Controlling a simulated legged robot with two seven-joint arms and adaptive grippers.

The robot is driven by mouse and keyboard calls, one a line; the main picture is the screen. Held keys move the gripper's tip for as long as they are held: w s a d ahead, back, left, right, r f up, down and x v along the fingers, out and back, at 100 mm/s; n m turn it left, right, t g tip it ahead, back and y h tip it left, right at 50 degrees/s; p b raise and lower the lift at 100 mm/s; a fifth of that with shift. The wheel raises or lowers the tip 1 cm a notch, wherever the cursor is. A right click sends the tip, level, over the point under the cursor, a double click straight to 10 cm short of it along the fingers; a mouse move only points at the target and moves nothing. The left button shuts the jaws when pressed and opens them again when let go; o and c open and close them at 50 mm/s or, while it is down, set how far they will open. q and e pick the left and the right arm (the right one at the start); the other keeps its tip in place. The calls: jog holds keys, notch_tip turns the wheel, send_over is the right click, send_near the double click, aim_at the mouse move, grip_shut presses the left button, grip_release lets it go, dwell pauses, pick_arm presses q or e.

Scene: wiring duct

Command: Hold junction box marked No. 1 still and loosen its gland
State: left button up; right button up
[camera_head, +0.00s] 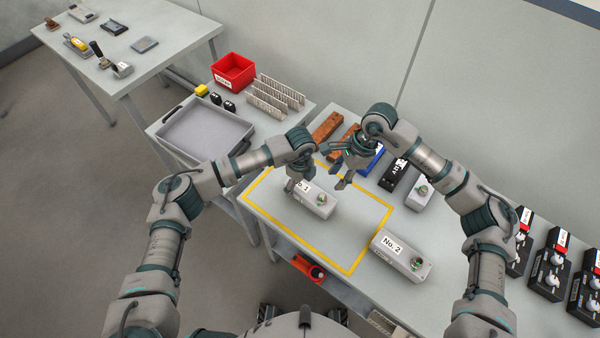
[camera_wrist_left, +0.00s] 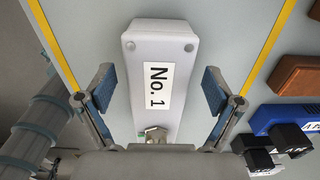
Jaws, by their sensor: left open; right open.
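The junction box marked No. 1 (camera_head: 318,204) lies on the table inside the yellow outline, its gland (camera_head: 322,198) on its top near the right end. In the left wrist view the box (camera_wrist_left: 160,50) runs between my open fingers, its No. 1 label facing up and its gland (camera_wrist_left: 152,134) at the lower edge. My left gripper (camera_head: 297,188) is open above the label end, with gaps to the box on both sides. My right gripper (camera_head: 341,169) is open and empty, above and behind the box. The box marked No. 2 (camera_head: 402,258) lies to the right.
A grey box with a gland (camera_head: 418,196), a black block (camera_head: 393,175) and brown blocks (camera_head: 327,127) stand behind. A grey tray (camera_head: 205,136) and red bin (camera_head: 233,72) are at left. Black devices (camera_head: 548,272) line the right. The yellow outline (camera_head: 375,232) is bare at its front.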

pick_arm(q)
jog(key=shift+f, duration=1.05)
jog(key=c, duration=1.4)
jog(key=shift+c, duration=0.2)
